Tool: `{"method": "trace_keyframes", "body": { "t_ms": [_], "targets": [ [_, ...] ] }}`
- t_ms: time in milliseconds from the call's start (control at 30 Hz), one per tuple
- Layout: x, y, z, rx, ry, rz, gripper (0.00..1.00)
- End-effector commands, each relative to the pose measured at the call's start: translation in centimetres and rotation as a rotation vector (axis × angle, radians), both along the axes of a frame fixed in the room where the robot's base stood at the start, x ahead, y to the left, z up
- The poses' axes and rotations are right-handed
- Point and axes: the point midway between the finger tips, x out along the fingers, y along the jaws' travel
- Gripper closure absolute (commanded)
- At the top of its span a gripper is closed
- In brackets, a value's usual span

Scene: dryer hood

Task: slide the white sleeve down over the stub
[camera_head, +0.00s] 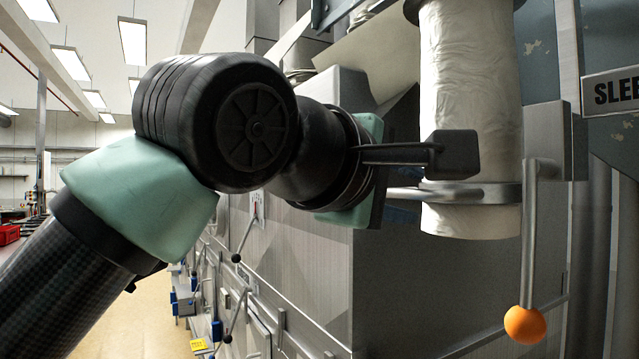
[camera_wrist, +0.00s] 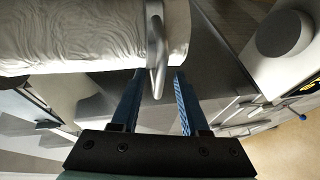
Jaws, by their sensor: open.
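The white sleeve (camera_head: 468,95) hangs upright in the head view, wrinkled, its lower end free. A metal ring (camera_head: 500,192) goes around its lower part, with a bar handle (camera_head: 435,193) pointing left toward my gripper. In the wrist view the sleeve (camera_wrist: 80,38) lies across the top left and the handle (camera_wrist: 157,78) points down between my fingers. My gripper (camera_wrist: 160,78) is open, its blue fingers on either side of the handle with a visible gap on the right; contact on the left is unclear. I cannot make out the stub.
A lever with an orange ball (camera_head: 525,324) hangs just right of the sleeve. A grey metal cabinet (camera_head: 450,270) stands behind. A sign (camera_head: 612,91) beginning "SLEE" is at the right edge. Open floor (camera_head: 130,320) shows at lower left.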

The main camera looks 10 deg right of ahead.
Motion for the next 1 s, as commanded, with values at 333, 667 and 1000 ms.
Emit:
{"method": "trace_keyframes", "body": {
  "t_ms": [333, 667, 1000],
  "targets": [
    [0.97, -1.06, -0.31, -0.001, 0.001, 0.0, 0.55],
    [0.93, -1.04, -0.29, 0.0, 0.0, -0.001, 0.93],
    [0.92, -1.03, -0.26, -0.001, 0.0, -0.001, 1.0]
  ]
}}
